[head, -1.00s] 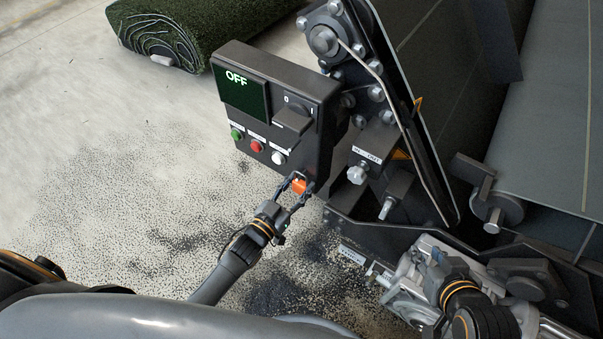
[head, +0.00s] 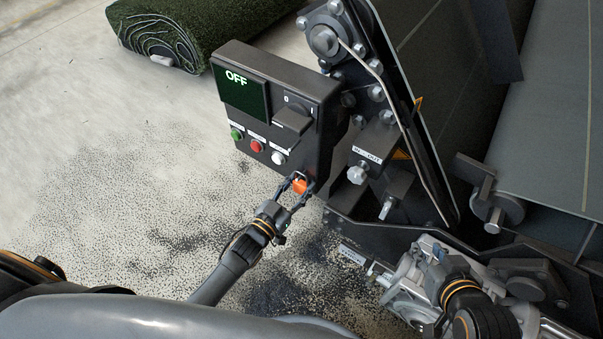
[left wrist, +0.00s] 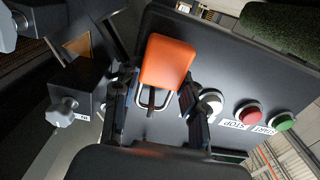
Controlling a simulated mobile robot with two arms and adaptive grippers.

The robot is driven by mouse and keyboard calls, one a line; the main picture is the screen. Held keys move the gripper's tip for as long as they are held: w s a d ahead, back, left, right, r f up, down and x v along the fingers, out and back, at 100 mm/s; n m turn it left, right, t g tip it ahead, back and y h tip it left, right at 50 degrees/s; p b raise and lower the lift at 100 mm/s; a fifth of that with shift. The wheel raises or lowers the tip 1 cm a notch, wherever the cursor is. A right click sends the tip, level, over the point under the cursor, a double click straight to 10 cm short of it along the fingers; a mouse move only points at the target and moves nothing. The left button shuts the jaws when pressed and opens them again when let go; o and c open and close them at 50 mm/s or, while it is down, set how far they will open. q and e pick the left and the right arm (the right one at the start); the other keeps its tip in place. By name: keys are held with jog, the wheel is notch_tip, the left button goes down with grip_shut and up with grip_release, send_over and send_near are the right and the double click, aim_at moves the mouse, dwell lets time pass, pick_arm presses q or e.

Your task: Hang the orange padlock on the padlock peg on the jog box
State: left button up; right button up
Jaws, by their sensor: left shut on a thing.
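The orange padlock (head: 299,186) is at the lower edge of the black jog box (head: 262,170), below its buttons. My left gripper (head: 297,184) is shut on it. In the left wrist view the padlock (left wrist: 167,62) sits between the two fingers, its silver shackle (left wrist: 141,104) toward the camera. A short dark peg (left wrist: 151,99) shows within the shackle's outline against the box face. I cannot tell whether the shackle is around the peg or only in front of it. My right gripper (head: 437,322) is low at the right by grey metal machinery; its fingers are unclear.
The box carries a lit OFF screen (head: 243,93), a switch (head: 293,119), and green, red and white buttons (head: 257,146). A grey knob (head: 356,174) and bolted machine frame are close on the right. A turf roll (head: 190,30) lies behind. Floor at left is open.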

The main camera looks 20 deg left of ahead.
pick_arm(q)
jog(key=shift+f, duration=0.1)
pick_arm(e)
jog(key=shift+w+a+r+t, duration=0.2)
jog(key=shift+w+r+t, duration=0.1)
jog(key=shift+w, duration=0.1)
pick_arm(q)
jog(key=o, duration=1.3)
pick_arm(e)
jog(key=shift+s+f, duration=0.15)
